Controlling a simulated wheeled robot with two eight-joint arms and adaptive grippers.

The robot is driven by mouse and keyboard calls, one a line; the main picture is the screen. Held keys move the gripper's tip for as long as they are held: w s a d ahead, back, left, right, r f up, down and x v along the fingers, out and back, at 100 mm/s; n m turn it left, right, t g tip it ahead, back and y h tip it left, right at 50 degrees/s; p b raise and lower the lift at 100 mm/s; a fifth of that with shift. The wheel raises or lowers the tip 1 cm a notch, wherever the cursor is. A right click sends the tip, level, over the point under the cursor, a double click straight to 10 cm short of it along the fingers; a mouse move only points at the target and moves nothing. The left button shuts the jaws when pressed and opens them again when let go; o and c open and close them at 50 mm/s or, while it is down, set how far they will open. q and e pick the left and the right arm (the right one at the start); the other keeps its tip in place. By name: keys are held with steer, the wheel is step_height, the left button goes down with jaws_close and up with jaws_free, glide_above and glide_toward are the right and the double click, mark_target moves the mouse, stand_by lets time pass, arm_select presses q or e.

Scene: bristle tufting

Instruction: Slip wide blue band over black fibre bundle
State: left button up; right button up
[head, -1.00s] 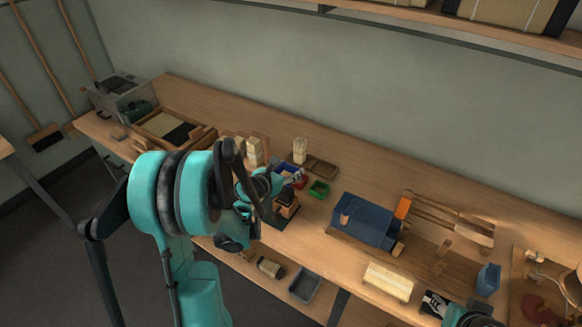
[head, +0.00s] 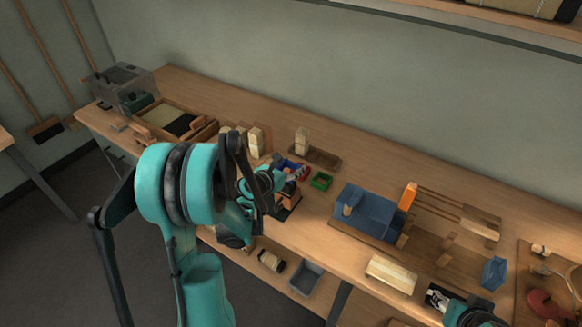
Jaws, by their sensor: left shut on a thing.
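My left gripper (head: 289,183) is over the bench by a small brown block on a dark base (head: 283,213). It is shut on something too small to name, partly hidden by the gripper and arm. I cannot make out the wide blue band or the black fibre bundle for certain. My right gripper (head: 440,297) is at the lower right, near the bench's front edge; its finger opening is too small to tell.
A blue machine (head: 367,212) stands to the right. A pale block (head: 391,273) lies near the front edge. A wooden tray (head: 196,131) is at the far left.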

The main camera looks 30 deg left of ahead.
stand_by(0.5)
arm_select(q)
steer(key=shift+f+b, duration=2)
steer(key=shift+f+b, duration=0.15)
steer(key=shift+b, duration=0.15)
steer(key=shift+f+b, duration=1.7)
steer(key=shift+f, duration=0.25)
steer(key=o, duration=1.4)
steer(key=shift+c, duration=0.2)
